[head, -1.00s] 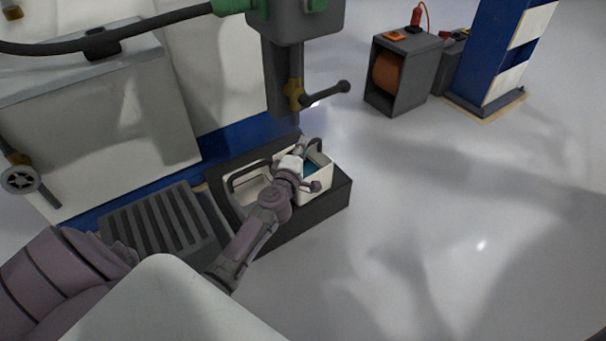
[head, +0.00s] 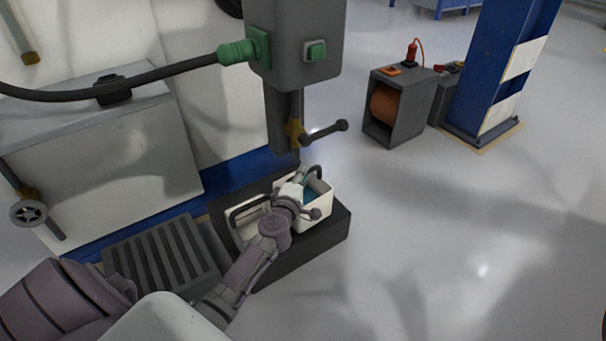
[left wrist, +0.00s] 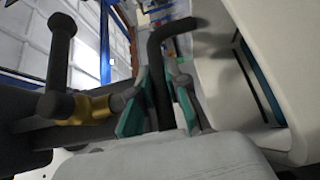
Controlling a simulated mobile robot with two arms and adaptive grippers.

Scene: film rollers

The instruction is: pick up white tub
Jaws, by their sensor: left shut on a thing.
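The white tub (head: 320,208) stands on a dark base at the foot of the machine, with blue contents and a black handle. My left gripper (head: 303,178) is over its left side. In the left wrist view my left gripper (left wrist: 160,105) has its teal-padded fingers on either side of the black handle (left wrist: 158,62), shut on it. The white wall of the tub (left wrist: 265,50) fills the right of that view. My arm hides part of the tub in the head view. My right gripper is not in view.
A second white tub (head: 246,231) with a black handle stands directly left. The machine's column and lever (head: 325,131) hang close above and behind. A ribbed grey block (head: 160,258) lies left. The floor to the right is clear up to a grey reel box (head: 400,110).

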